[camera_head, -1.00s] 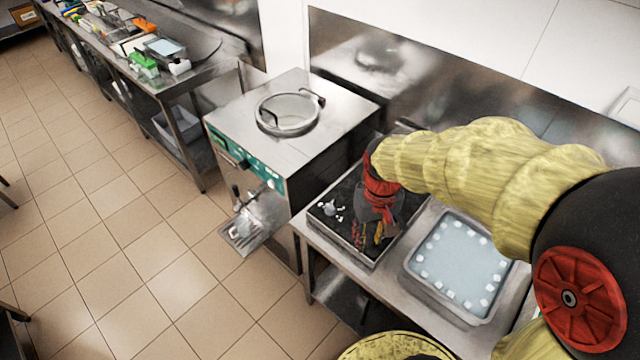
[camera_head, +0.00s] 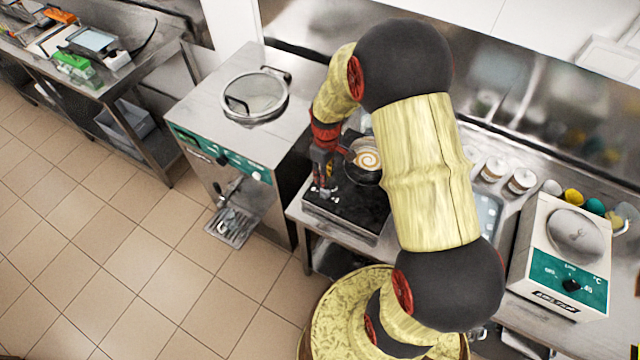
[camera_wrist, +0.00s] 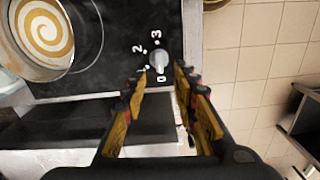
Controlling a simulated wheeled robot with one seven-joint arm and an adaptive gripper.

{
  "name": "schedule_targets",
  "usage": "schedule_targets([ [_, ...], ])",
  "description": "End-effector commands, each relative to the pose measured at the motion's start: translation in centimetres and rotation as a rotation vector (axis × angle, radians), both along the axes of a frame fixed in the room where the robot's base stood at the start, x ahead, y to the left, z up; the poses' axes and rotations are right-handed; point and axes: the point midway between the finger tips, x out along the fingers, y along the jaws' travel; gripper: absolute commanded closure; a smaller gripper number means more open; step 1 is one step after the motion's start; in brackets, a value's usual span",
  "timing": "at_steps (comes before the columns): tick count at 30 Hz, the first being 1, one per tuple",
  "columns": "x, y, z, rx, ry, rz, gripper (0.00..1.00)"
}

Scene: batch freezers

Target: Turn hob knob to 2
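The black hob (camera_head: 362,212) stands on the steel counter, just right of the tall steel machine. In the wrist view, its small grey knob (camera_wrist: 160,60) sits near the edge of the black hob top (camera_wrist: 108,62). White marks 0, 2 and 3 show around the knob; its pointer setting is too small to read surely. My gripper (camera_wrist: 162,80) is open, its two yellow and black fingers apart on either side of the knob, with nothing held. In the head view, my gripper (camera_head: 322,180) is over the hob's left front part and largely hides the knob.
A pan with a cream-and-brown swirl (camera_head: 366,160) sits on the hob, close behind my gripper; it also shows in the wrist view (camera_wrist: 45,28). The steel batch freezer (camera_head: 222,95) stands left. A white device with a green panel (camera_head: 566,268) stands right. Tiled floor lies open in front.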

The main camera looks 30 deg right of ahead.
Motion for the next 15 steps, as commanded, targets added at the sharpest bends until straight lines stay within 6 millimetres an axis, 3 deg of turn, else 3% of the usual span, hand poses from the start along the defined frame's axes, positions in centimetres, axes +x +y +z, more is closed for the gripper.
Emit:
schedule_targets([
  [8,0.2,0.0,-0.6,-0.002,-0.008,0.068,0.71],
  [15,0.1,0.0,-3.9,0.0,-0.006,0.068,0.71],
])
